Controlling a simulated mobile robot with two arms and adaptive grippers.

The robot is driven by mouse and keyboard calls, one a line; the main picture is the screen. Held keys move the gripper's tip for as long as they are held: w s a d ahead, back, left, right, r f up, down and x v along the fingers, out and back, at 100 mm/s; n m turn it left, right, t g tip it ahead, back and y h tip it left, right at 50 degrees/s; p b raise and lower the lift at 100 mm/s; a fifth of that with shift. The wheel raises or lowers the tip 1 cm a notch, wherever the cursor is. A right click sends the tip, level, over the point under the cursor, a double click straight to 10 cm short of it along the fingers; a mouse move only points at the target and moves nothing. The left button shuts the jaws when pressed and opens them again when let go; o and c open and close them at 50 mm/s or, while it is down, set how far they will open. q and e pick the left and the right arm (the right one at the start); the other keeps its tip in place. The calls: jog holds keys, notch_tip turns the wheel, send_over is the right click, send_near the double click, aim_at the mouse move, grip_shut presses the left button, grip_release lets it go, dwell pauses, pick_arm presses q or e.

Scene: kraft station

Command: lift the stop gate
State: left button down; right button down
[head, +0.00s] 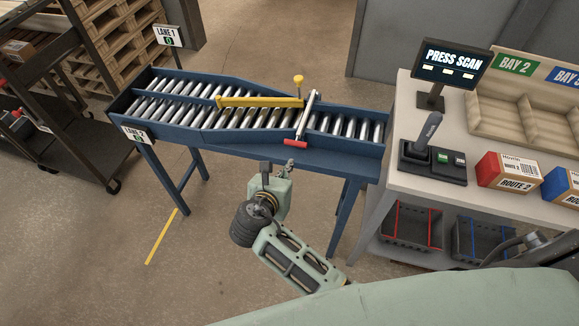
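The stop gate appears to be the light bar (308,115) lying across the roller conveyor, with a red handle (295,142) at its near end over the blue side rail. A yellow diverter bar (260,102) with a yellow knob (298,80) lies just left of it. My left gripper (277,166) is in front of the conveyor's near side, below and slightly left of the red handle, and appears apart from it. Its fingers are small and partly hidden, so their opening is unclear. My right gripper cannot be made out.
The blue conveyor (345,158) has LANE 1 (166,35) and LANE 2 (137,134) signs. To the right, a workbench (405,185) holds a PRESS SCAN screen (450,60), a lever box (432,165), and a red-banded carton (507,172). A dark cart (75,110) stands left. No boxes are on the rollers.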

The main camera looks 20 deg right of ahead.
aim_at(297, 157)
jog(key=x, duration=0.9)
jog(key=shift+d+f, duration=0.1)
jog(key=shift+d, duration=0.05)
jog(key=shift+p, duration=0.3)
